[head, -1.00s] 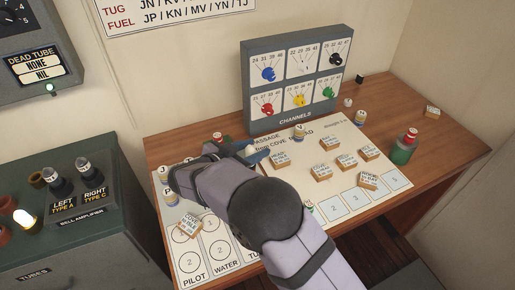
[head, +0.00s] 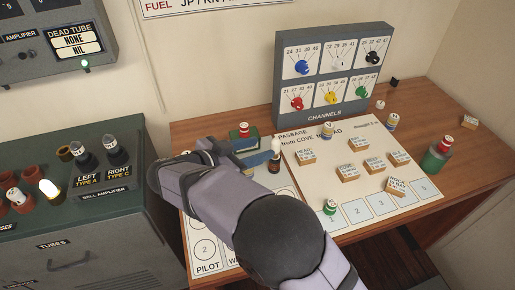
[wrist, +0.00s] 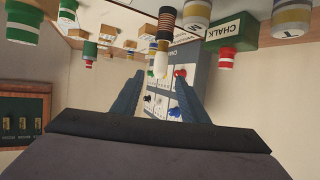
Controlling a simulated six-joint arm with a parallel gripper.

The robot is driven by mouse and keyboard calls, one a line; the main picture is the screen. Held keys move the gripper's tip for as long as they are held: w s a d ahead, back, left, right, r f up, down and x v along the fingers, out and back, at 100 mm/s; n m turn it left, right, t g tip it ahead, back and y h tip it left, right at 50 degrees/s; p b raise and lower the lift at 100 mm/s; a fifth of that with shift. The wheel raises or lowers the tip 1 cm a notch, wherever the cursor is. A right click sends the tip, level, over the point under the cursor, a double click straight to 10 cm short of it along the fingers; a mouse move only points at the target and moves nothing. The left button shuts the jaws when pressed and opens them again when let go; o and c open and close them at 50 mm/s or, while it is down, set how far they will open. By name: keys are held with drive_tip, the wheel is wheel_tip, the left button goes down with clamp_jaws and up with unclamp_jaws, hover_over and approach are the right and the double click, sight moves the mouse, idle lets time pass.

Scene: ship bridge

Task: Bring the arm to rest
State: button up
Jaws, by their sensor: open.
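My gripper (head: 272,151) is open, with its two blue-grey fingers over the left part of the desk, at the left edge of the passage sheet. In the wrist view the fingers (wrist: 157,90) stand apart with nothing gripped. A dark striped piece with a pale tip (wrist: 163,48) shows beyond the gap between them; I cannot tell its exact distance. My forearm hides part of the desk's left side. No rest stand or marked resting place is visible.
The grey channels panel (head: 317,118) stands behind the sheet (head: 325,190). A green chalk box (wrist: 232,36) is close to the gripper. Several wooden blocks and striped pegs lie on the sheet. A green cylinder (head: 435,160) stands right. The bell amplifier cabinet (head: 60,235) is left.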

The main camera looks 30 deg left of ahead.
drive_tip(key=shift+w, duration=0.15)
drive_tip(key=w+d+r+n+y+p, duration=0.1)
drive_tip(key=w+d+r+n+y, duration=0.15)
drive_tip(key=w+d+y, duration=0.4)
drive_tip(key=w+d+r+n+y+p, duration=0.1)
drive_tip(key=w+d+r, duration=0.2)
drive_tip(key=w, duration=0.7)
drive_tip(key=s+d+f+g, duration=0.3)
drive_tip(key=s+d, duration=0.3)
drive_tip(key=d, duration=0.1)
drive_tip(key=s+d+f+n+g, duration=0.1)
drive_tip(key=s+d+f+g, duration=0.2)
drive_tip(key=d, duration=0.4)
drive_tip(key=s+d+f+g+h+p, duration=0.1)
drive_tip(key=s+d+f+g, duration=0.2)
drive_tip(key=s+d+f, duration=0.2)
drive_tip(key=shift+s+d+f, duration=0.15)
drive_tip(key=shift+s+d, duration=1.45)
drive_tip(key=shift+s, duration=0.25)
drive_tip(key=s+d+f+g+h, duration=0.2)
drive_tip(key=s+d+g, duration=0.1)
drive_tip(key=s+d, duration=0.5)
drive_tip(key=s, duration=0.3)
drive_tip(key=shift+s+d+m+g+p, duration=0.3)
drive_tip(key=shift+s+d+m+g, duration=0.05)
drive_tip(key=shift+s+g, duration=0.05)
